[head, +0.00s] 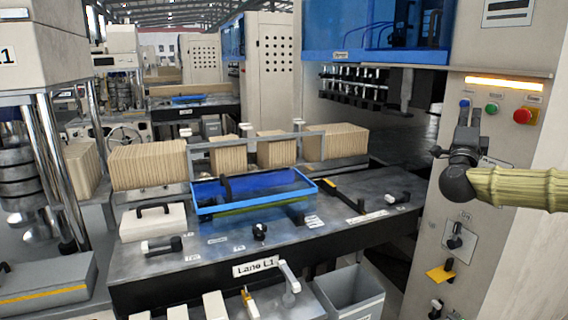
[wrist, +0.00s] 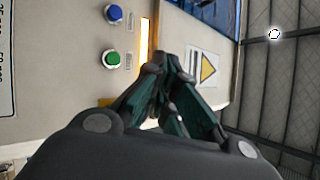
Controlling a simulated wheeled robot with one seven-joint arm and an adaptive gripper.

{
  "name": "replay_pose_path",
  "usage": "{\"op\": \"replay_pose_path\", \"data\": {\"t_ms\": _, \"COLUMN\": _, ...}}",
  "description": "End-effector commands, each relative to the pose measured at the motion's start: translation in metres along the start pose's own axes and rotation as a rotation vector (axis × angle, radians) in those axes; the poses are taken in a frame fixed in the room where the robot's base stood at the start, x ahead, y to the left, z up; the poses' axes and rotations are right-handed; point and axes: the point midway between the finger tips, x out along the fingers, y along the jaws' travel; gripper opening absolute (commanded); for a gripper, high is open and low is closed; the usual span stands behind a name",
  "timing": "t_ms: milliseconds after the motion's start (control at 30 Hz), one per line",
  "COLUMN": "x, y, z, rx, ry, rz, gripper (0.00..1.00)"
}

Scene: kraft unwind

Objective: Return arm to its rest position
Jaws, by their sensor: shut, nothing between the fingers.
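My gripper (head: 466,115) is shut and empty. In the head view it points upward at the right, in front of the beige control panel (head: 510,92). My arm comes in from the right edge, with a yellow-green segmented sleeve. In the wrist view the gripper's fingers (wrist: 172,62) meet at their tips before the panel. A green button (wrist: 112,59) and a blue button (wrist: 114,12) show to the left of the fingertips. A warning sign with a yellow triangle (wrist: 207,70) is on the right.
A red button (head: 522,115) and a lit orange strip (head: 504,84) are on the panel. The dark bench (head: 365,195) holds a blue tray (head: 250,207) and stacks of brown sheets (head: 148,163). A grey bin (head: 350,292) stands below the bench. Switches sit lower on the panel.

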Motion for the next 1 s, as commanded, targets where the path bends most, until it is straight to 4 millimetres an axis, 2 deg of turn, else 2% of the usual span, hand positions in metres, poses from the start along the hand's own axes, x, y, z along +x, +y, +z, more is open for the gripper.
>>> {"op": "replay_pose_path", "data": {"t_ms": 33, "x": 0.0, "y": 0.0, "z": 0.0, "rx": 0.0, "ry": 0.0, "rz": 0.0, "gripper": 0.0}}
{"op": "replay_pose_path", "data": {"t_ms": 367, "x": -0.032, "y": 0.03, "z": 0.048, "rx": -0.056, "ry": -0.115, "rz": 0.048, "gripper": 0.0}}
{"op": "replay_pose_path", "data": {"t_ms": 567, "x": -0.062, "y": 0.056, "z": 0.085, "rx": -0.104, "ry": -0.212, "rz": 0.088, "gripper": 0.0}}
{"op": "replay_pose_path", "data": {"t_ms": 667, "x": -0.085, "y": 0.075, "z": 0.108, "rx": -0.137, "ry": -0.277, "rz": 0.116, "gripper": 0.0}}
{"op": "replay_pose_path", "data": {"t_ms": 767, "x": -0.119, "y": 0.101, "z": 0.137, "rx": -0.181, "ry": -0.368, "rz": 0.157, "gripper": 0.0}}
{"op": "replay_pose_path", "data": {"t_ms": 900, "x": -0.178, "y": 0.141, "z": 0.177, "rx": -0.253, "ry": -0.513, "rz": 0.219, "gripper": 0.0}}
{"op": "replay_pose_path", "data": {"t_ms": 1000, "x": -0.223, "y": 0.17, "z": 0.199, "rx": -0.304, "ry": -0.615, "rz": 0.267, "gripper": 0.0}}
